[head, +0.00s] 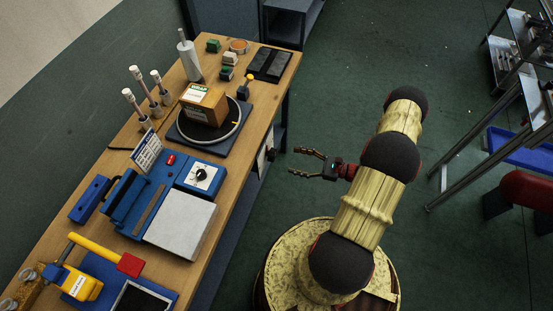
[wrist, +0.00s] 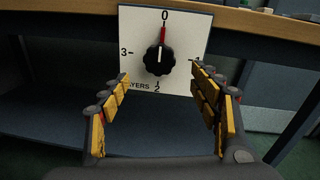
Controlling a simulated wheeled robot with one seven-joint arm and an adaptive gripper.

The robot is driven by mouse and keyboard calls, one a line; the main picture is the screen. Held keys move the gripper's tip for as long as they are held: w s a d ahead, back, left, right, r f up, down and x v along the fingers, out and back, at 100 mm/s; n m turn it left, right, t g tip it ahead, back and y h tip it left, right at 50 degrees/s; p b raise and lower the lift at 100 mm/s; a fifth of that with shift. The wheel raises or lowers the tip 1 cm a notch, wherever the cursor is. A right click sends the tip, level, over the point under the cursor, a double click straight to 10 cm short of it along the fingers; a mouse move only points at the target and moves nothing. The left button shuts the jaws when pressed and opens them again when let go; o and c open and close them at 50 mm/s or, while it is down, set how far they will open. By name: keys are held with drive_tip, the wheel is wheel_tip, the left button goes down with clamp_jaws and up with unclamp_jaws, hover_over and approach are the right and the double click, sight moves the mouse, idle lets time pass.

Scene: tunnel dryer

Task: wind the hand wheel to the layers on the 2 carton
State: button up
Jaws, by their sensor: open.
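A black hand wheel (wrist: 159,60) sits on a white dial plate (wrist: 186,24) on the bench front in the wrist view. The plate reads 0 at the top, 3 at left, 2 at the bottom, with partly covered "LAYERS" lettering. A red pointer at the wheel's top lines up with 0. My gripper (wrist: 160,78) is open, with a finger to each side below the wheel and nothing held. In the head view my gripper (head: 301,162) is right of the bench, facing the plate (head: 263,156). A brown carton (head: 206,102) with a green-and-white label sits on the bench; its number is unreadable.
The wooden bench (head: 281,85) holds a blue machine (head: 133,201) with another dial (head: 201,176), a yellow-handled tool (head: 103,253), and several upright posts. A metal rack with a blue tray (head: 520,150) stands far right. The green floor between is clear.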

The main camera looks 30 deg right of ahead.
sight(275, 155)
drive_tip(key=x, duration=0.8)
drive_tip(key=shift+r, duration=0.2)
drive_tip(key=shift+c, duration=1.3)
drive_tip(key=c, duration=0.8)
drive_tip(key=shift+c, duration=0.5)
